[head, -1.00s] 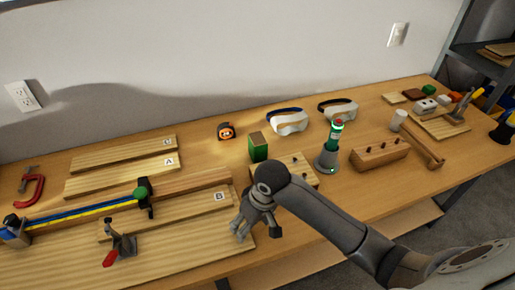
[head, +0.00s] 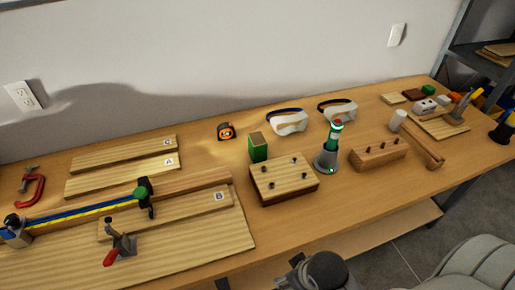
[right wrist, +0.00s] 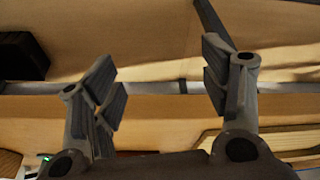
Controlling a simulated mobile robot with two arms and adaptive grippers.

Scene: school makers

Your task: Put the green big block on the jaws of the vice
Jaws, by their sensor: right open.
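The green big block (head: 258,147) stands upright on the workbench in the head view, with green sides and a wood-coloured top. It is just behind a wooden block with several dark pegs (head: 284,179). I cannot clearly tell which thing is the vice; the pegged block may be part of it. My right gripper (right wrist: 163,70) is open in the right wrist view, with nothing between its fingers and apart from the green block. Part of my right arm shows at the bottom edge of the head view. My left gripper is not in view.
Goggles (head: 288,122) and a tape measure (head: 226,131) lie behind. Boards and a bar clamp (head: 80,213) fill the left.

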